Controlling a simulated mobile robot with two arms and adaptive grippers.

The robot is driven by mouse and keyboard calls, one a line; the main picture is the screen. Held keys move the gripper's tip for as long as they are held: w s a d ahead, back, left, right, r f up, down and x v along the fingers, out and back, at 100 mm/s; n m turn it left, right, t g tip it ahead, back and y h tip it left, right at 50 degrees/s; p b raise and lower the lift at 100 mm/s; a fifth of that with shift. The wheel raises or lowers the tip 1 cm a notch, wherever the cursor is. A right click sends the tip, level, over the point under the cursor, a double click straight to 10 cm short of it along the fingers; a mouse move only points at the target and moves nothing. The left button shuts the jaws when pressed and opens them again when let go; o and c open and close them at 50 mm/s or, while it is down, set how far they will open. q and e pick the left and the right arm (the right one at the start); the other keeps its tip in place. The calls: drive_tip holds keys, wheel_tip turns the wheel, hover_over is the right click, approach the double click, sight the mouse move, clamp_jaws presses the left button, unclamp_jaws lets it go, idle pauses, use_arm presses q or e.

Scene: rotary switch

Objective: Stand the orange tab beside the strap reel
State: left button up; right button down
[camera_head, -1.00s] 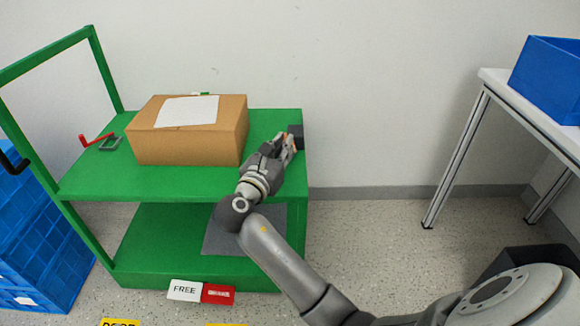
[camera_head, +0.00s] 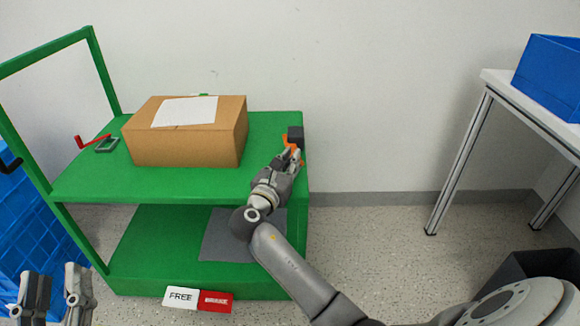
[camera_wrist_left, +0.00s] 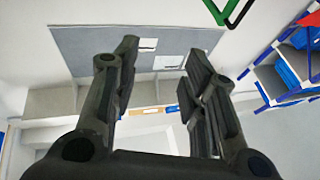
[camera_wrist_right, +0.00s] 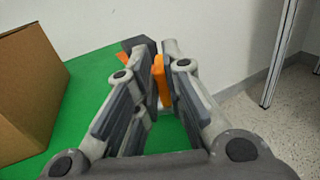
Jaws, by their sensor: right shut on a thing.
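The orange tab (camera_head: 287,141) shows at the right end of the green trolley's top shelf, against a small dark block (camera_head: 296,133) that seems to be the strap reel. My right gripper (camera_head: 291,155) is shut on the tab. My left gripper (camera_head: 54,285) is open and empty at the lower left, away from the trolley.
A cardboard box (camera_head: 185,145) stands on the trolley shelf (camera_head: 100,185), left of my right gripper. A red crank (camera_head: 92,141) lies at the shelf's left. Blue crates (camera_head: 25,235) stand at left; a white table (camera_head: 497,78) with a blue bin (camera_head: 548,75) is at right.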

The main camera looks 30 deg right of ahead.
use_arm(q)
drive_tip(key=shift+s+r+t, duration=0.35)
drive_tip(key=shift+r+t, duration=0.25)
drive_tip(key=shift+r, duration=0.2)
use_arm(e)
drive_tip(key=shift+f, duration=0.25)
drive_tip(key=c, duration=2)
unclamp_jaws()
drive_tip(key=shift+f, duration=0.15)
drive_tip(key=o, duration=0.5)
use_arm(q)
drive_tip(key=shift+w+f, duration=0.1)
drive_tip(key=shift+f, duration=0.05)
